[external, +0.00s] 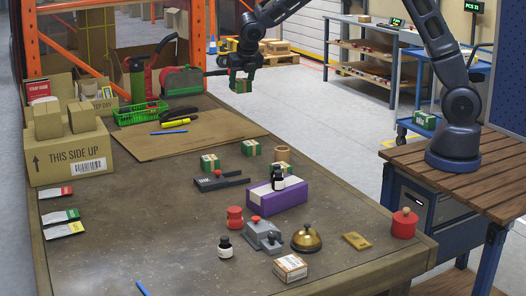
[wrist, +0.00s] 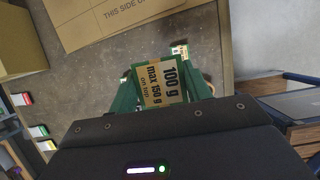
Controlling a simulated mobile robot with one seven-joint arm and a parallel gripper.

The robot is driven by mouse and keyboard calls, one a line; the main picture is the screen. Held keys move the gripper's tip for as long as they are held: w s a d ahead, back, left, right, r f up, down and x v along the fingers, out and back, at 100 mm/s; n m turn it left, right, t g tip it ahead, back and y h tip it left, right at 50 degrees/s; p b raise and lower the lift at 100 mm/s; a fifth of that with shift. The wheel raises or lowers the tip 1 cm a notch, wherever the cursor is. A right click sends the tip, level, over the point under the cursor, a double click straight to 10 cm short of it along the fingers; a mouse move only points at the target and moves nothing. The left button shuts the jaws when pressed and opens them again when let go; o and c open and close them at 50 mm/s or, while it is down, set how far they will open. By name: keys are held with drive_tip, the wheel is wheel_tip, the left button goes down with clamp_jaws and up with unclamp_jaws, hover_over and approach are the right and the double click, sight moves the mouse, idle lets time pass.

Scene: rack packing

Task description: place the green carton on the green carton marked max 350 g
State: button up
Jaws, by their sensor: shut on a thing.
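My gripper (external: 238,78) is shut on a green carton (external: 241,86) with a tan band, held in the air above the far right of the table. In the wrist view the held carton (wrist: 162,85) reads "100 g" and "max 150 g on top".
A black stapler-like tool (external: 221,182), a tan roll (external: 283,154) and a brass bell (external: 306,238) stand nearby. A cardboard sheet (external: 180,136) lies behind. Another green carton (external: 424,119) sits on a blue cart.

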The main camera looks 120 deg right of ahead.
drive_tip(key=s+d, duration=0.2)
drive_tip(key=s, duration=0.2)
approach(251, 143)
drive_tip(key=d+f, duration=0.4)
drive_tip(key=f, duration=0.1)
drive_tip(key=shift+f, duration=0.1)
idle(0.3)
drive_tip(key=o, duration=1)
drive_tip(key=shift+f, duration=0.1)
